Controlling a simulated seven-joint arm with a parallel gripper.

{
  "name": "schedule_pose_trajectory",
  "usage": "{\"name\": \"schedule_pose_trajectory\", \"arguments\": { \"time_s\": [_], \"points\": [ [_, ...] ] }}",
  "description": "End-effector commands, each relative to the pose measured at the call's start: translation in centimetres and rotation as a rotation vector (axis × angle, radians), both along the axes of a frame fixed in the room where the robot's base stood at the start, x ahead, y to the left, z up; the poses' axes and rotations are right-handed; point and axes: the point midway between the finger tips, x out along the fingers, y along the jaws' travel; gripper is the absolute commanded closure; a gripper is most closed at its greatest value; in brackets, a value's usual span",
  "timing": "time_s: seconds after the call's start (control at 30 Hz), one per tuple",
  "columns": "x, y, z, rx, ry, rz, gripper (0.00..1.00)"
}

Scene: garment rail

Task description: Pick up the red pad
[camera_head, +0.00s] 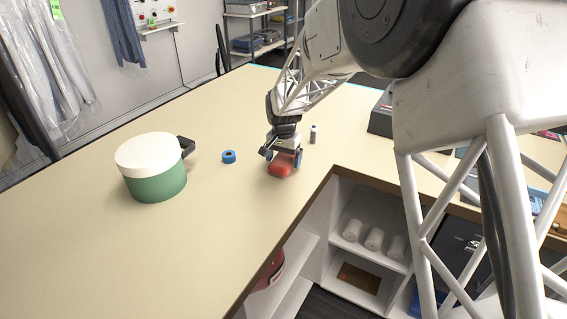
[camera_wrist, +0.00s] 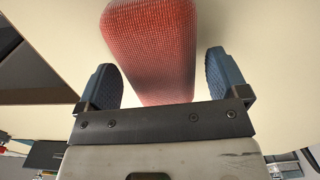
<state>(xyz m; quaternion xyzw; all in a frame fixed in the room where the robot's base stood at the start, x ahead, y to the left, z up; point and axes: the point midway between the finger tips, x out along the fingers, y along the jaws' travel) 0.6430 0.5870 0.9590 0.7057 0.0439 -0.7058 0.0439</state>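The red pad (camera_head: 281,167) lies on the cream tabletop near its front edge in the head view. In the wrist view the red pad (camera_wrist: 150,45) is a rounded, textured block that extends between and beyond the fingers. My gripper (camera_head: 283,156) is right at the pad, pointing down. In the wrist view my gripper (camera_wrist: 162,82) is open, with one blue finger on each side of the pad. The pad's near end is partly hidden by the gripper body.
A green pot with a white lid (camera_head: 152,168) stands on the left of the tabletop (camera_head: 200,238). A blue tape roll (camera_head: 229,156) lies left of my gripper, and a small grey bottle (camera_head: 313,133) stands behind right. Shelves with white rolls (camera_head: 374,239) are below the table edge.

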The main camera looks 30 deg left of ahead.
Motion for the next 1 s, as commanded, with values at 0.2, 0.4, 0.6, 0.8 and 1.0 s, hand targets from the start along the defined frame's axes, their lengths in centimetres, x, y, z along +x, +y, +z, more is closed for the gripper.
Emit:
{"name": "schedule_pose_trajectory", "arguments": {
  "time_s": [0.2,0.4,0.6,0.8,1.0],
  "points": [
    [0.0,0.0,0.0,0.0,0.0,0.0,0.41],
    [0.0,0.0,0.0,0.0,0.0,0.0,0.55],
    [0.0,0.0,0.1,0.0,-0.001,0.0,0.55],
    [0.0,0.0,1.0,0.001,-0.002,0.0,0.55],
    [0.0,0.0,3.3,0.002,-0.002,0.0,0.55]
  ]
}}
